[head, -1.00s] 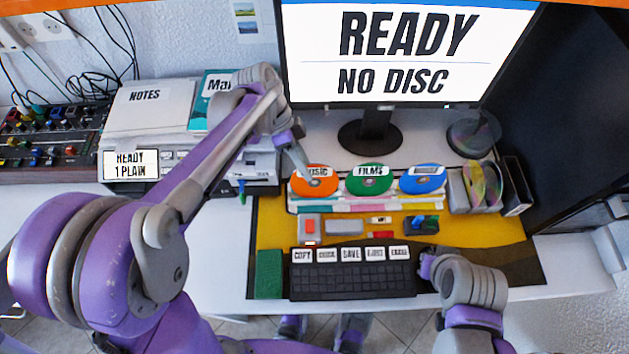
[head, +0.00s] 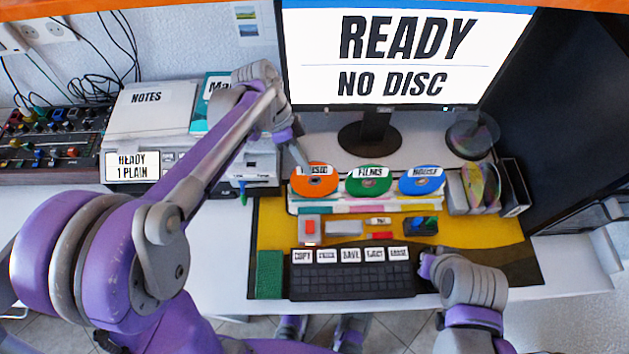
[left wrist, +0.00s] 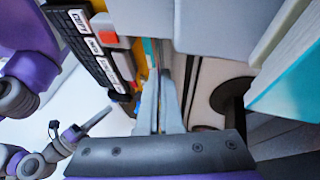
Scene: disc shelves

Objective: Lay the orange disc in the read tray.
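The orange disc (head: 313,182), with a white label, stands leftmost in the low disc rack (head: 365,207). My left gripper (head: 301,157) reaches down to the disc's upper left edge; I cannot tell whether it touches. In the left wrist view its two grey fingers (left wrist: 162,105) sit close together, and what lies between them is unclear. My right gripper (head: 428,262) is at the keyboard's right end, with its fingers hard to make out; it also shows in the left wrist view (left wrist: 96,121). I cannot pick out the read tray with certainty.
A green disc (head: 368,182) and a blue disc (head: 422,181) stand right of the orange one. The monitor (head: 400,50) reads "READY NO DISC". A keyboard (head: 350,278) lies in front on the yellow mat (head: 275,225). A spindle (head: 472,135) stands right; a printer-like machine (head: 150,130) left.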

